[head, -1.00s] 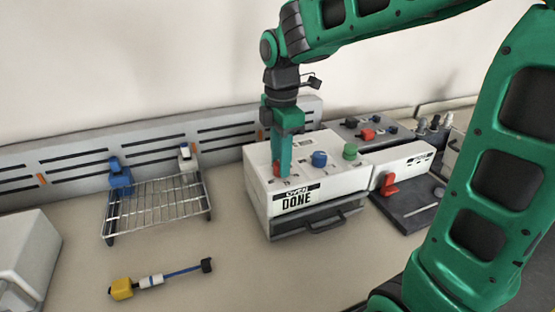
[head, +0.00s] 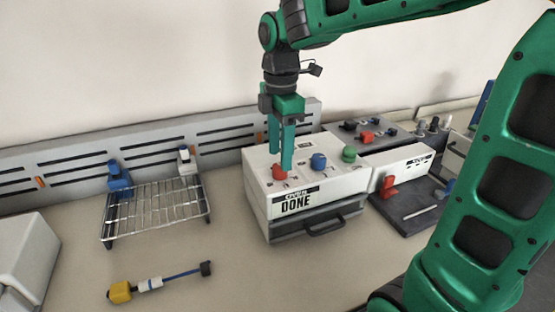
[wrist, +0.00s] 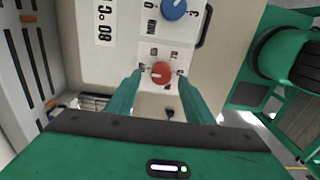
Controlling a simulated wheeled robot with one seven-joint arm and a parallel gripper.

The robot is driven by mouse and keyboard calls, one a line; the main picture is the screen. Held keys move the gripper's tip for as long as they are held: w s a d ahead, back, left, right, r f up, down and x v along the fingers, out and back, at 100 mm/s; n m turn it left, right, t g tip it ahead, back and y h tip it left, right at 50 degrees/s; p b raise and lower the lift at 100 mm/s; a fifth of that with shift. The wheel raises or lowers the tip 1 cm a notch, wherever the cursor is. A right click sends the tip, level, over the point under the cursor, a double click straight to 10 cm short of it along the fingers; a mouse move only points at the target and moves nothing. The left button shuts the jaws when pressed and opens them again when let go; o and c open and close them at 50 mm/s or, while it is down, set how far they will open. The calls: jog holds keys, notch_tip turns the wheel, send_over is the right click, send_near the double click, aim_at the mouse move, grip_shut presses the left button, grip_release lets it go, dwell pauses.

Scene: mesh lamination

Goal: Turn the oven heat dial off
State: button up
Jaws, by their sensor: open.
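The white oven (head: 258,205) stands mid-table, with "OVEN DONE" on its front. Its red dial (head: 281,173) is at the left of the top and carries a numbered scale in the wrist view (wrist: 161,73); the exact setting is too small to read. A blue dial (head: 318,160), marked MIN in the wrist view (wrist: 173,8), and a green knob (head: 349,153) sit to its right. My gripper (head: 280,160) points down over the red dial, open. In the wrist view its fingers stand on either side of the dial, with small visible gaps.
A wire rack (head: 160,208) with blue and white parts stands left. A yellow-ended tool (head: 120,292) lies in front of it. A white device with a red lever (head: 388,187) is right of the oven.

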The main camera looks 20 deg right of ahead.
notch_tip(320, 180, up, 8)
jog(key=shift+f, duration=0.25)
dwell(0.4)
jog(key=s+d+f+m, duration=0.7)
jog(key=s+d+m, duration=0.2)
jog(key=s+m, duration=0.2)
jog(key=s+d+f+m, duration=0.8)
jog(key=s+d+m, duration=0.1)
jog(key=s+m, duration=0.3)
jog(key=shift+f+m, duration=0.25)
jog(key=shift+m, duration=0.55)
jog(key=shift+d, duration=0.1)
jog(key=shift+w+f, duration=0.2)
jog(key=shift+w, duration=0.4)
